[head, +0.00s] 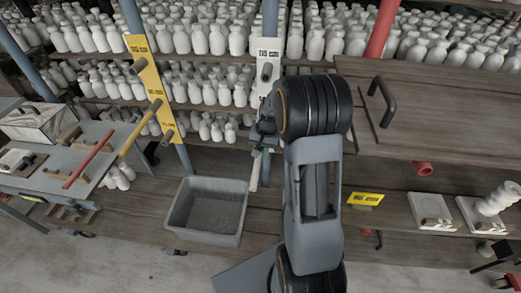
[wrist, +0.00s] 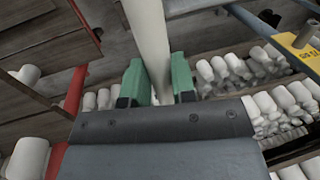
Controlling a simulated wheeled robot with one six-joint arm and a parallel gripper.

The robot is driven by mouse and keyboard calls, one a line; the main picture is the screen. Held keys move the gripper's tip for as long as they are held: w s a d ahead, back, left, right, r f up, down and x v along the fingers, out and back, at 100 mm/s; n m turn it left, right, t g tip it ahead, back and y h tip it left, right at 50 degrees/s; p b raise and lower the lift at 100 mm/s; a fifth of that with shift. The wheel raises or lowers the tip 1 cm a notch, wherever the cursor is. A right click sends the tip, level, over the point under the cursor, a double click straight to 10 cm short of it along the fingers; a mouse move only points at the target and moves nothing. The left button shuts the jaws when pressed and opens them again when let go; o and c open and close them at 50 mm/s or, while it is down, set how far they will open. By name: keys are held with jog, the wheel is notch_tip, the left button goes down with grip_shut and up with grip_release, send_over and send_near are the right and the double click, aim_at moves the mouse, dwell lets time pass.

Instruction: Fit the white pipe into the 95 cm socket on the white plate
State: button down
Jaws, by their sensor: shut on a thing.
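The white plate (head: 268,52) is fixed upright on a blue-grey post, in the upper middle of the head view. Its upper label seems to read 115, with a dark socket below it. A lower label is partly hidden by my arm, so I cannot read it or see a 95 socket clearly. My gripper (head: 263,132) is just below the plate, mostly hidden behind my wrist. In the wrist view its green fingers (wrist: 160,82) are shut on the white pipe (wrist: 148,30), which runs up out of the picture. The pipe's other end (head: 254,174) hangs below the gripper in the head view.
A yellow plate (head: 138,46) with pegs stands on another post to the left. A grey bin (head: 240,215) sits on the bench below. A red pipe (head: 88,158) and a yellow pipe (head: 140,128) lie at left. Shelves of white bottles (head: 235,40) fill the back.

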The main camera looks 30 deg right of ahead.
jog(key=shift+w+d+p, duration=0.1)
jog(key=shift+w+d, duration=0.45)
jog(key=shift+w, duration=0.3)
jog(key=shift+w+d+p, duration=0.1)
jog(key=shift+w+d, duration=0.5)
jog(key=shift+w, duration=0.2)
jog(key=shift+w+d+p, duration=0.1)
jog(key=shift+w+d, duration=0.45)
jog(key=shift+w, duration=0.3)
jog(key=shift+w+d, duration=0.2)
jog(key=shift+w, duration=0.1)
jog(key=shift+w+d, duration=0.35)
jog(key=shift+w, duration=0.2)
jog(key=c, duration=0.9)
grip_release()
jog(key=shift+o, duration=0.2)
jog(key=shift+r, duration=0.1)
notch_tip(320, 180, up, 13)
jog(key=s+d+b, duration=0.1)
jog(key=d, duration=0.1)
jog(key=shift+s+d+r, duration=0.15)
jog(key=shift+s, duration=0.1)
